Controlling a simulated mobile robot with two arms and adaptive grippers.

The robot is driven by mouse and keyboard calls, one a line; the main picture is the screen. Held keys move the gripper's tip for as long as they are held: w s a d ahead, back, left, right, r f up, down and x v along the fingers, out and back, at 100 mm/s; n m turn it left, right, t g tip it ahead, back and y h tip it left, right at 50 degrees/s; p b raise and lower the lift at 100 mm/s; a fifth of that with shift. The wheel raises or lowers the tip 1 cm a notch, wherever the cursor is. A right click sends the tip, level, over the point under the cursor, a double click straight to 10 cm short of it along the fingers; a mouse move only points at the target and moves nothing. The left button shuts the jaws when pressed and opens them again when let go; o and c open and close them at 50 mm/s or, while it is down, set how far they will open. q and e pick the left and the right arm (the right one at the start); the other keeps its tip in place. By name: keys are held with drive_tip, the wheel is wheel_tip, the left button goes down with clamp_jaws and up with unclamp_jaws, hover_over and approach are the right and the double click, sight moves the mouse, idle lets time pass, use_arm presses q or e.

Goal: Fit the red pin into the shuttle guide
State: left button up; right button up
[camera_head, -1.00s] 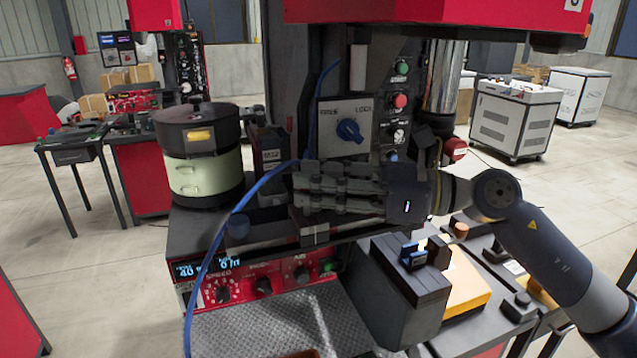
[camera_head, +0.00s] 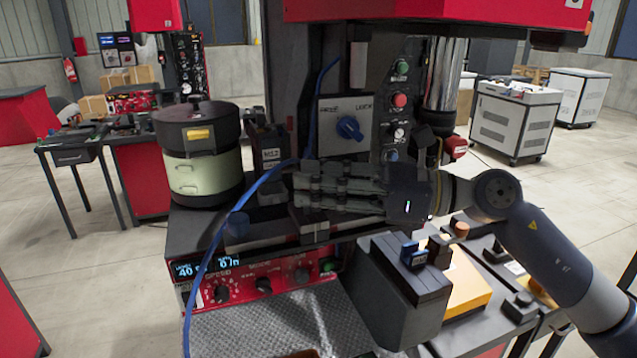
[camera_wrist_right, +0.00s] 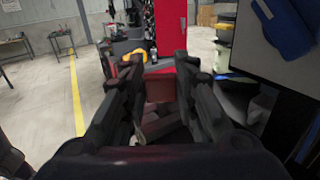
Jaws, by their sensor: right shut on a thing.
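My right gripper (camera_head: 300,188) reaches in from the right, its fingers pointing left, low over the feeder's dark deck in front of the lock switch. In the right wrist view its two fingers (camera_wrist_right: 158,75) stand either side of a small red block, which I take to be the red pin (camera_wrist_right: 160,88). The fingers hide the pin in the head view. A dark block with a pale front (camera_head: 315,230) lies just below the fingers; it may be part of the shuttle guide, but I cannot tell. My left gripper is not in view.
A lidded bowl (camera_head: 200,150) stands left on the deck. A black block labelled MS2 (camera_head: 270,158) is close behind the fingertips. The lock switch panel (camera_head: 345,125) rises behind. A blue hose (camera_head: 215,240) hangs across the front. A dark box (camera_head: 400,285) sits front right.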

drive_tip(key=shift+f+b, duration=0.95)
drive_tip(key=shift+b, duration=0.55)
idle(2.8)
idle(0.5)
drive_tip(key=o, duration=1.1)
drive_tip(key=shift+d, duration=0.1)
